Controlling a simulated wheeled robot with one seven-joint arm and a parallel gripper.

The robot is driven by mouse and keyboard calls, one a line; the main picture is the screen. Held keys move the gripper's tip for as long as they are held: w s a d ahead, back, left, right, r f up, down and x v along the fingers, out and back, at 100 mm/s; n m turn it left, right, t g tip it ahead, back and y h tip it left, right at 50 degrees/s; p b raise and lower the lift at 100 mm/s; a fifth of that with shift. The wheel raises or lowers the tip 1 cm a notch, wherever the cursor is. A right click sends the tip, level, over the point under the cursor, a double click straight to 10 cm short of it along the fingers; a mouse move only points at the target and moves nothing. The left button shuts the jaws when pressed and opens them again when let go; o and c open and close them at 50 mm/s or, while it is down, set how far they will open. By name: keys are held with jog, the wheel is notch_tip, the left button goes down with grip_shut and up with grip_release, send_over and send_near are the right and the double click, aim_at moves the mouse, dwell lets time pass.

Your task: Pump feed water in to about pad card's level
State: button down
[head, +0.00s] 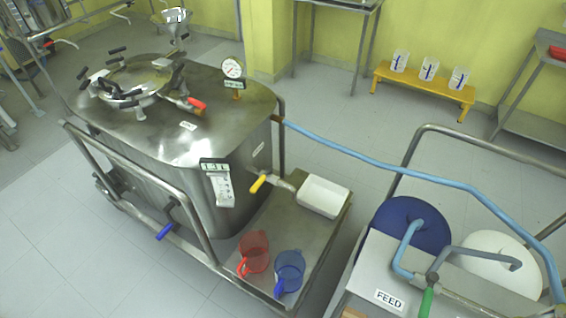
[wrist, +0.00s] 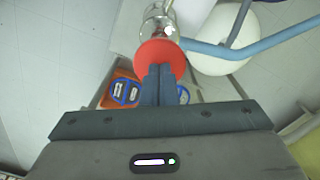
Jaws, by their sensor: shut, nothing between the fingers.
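A steel tank (head: 185,125) stands at left in the head view. A small display (head: 213,167) and a pale card (head: 223,190) are on its front; the reading and the card's text are too small to tell. A blue hose (head: 370,161) runs from the tank to the bench marked FEED (head: 389,299). A green handle (head: 427,302) is on the piping there. My gripper (wrist: 160,70) is shut and empty in the wrist view. Its fingertips overlap a red round part (wrist: 160,53); I cannot tell whether they touch it. The gripper is not visible in the head view.
A blue drum (head: 405,226) and a white drum (head: 500,262) stand by the bench. A yellow-handled valve (head: 259,184), white tub (head: 323,196), red jug (head: 254,250) and blue jug (head: 289,270) are near the tank.

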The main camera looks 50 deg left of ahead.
jog(key=shift+f+b, duration=2)
jog(key=shift+f, duration=1.35)
jog(key=shift+r, duration=0.1)
notch_tip(320, 180, up, 9)
jog(key=p, duration=0.6)
jog(key=shift+f+b, duration=2.85)
jog(key=shift+f, duration=1.7)
jog(key=shift+r, duration=0.1)
notch_tip(320, 180, up, 9)
jog(key=p, duration=0.6)
